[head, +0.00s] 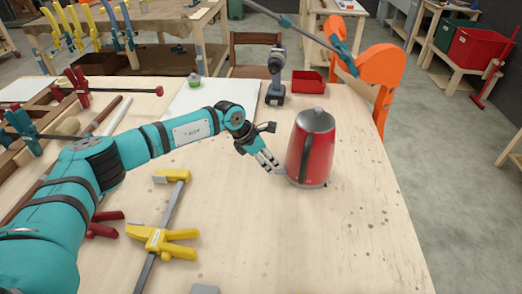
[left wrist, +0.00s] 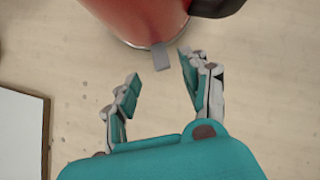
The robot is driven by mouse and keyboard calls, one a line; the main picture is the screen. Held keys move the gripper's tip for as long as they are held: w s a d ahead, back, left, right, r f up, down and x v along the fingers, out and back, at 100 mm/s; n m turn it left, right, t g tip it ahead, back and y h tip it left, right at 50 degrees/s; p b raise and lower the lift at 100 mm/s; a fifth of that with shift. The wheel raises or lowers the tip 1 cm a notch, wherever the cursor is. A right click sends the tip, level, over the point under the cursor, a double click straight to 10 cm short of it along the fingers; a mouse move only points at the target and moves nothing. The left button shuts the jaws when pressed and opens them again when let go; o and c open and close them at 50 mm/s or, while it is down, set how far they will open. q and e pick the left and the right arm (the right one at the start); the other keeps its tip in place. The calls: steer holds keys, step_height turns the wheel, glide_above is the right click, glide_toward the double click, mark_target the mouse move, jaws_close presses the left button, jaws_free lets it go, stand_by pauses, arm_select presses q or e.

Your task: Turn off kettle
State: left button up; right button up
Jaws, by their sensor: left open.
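The red kettle (head: 311,147) stands upright on the wooden table, with a grey lid and a dark handle facing my side. In the left wrist view the lower part of the kettle (left wrist: 140,18) shows at the top, with a small grey switch tab (left wrist: 159,56) sticking out at its base. My left gripper (head: 272,165) is just left of the kettle's base in the head view. In the left wrist view its fingers (left wrist: 160,72) are open and empty, on either side of the tab and just short of it. My right gripper is not seen.
A cordless drill (head: 276,75) and a red bin (head: 309,82) stand behind the kettle. A yellow clamp (head: 165,220) lies on the table below my left arm. The table right of the kettle is clear.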

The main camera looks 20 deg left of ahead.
arm_select(q)
steer(key=v, duration=0.6)
steer(key=shift+r, duration=0.2)
steer(key=shift+f, duration=0.1)
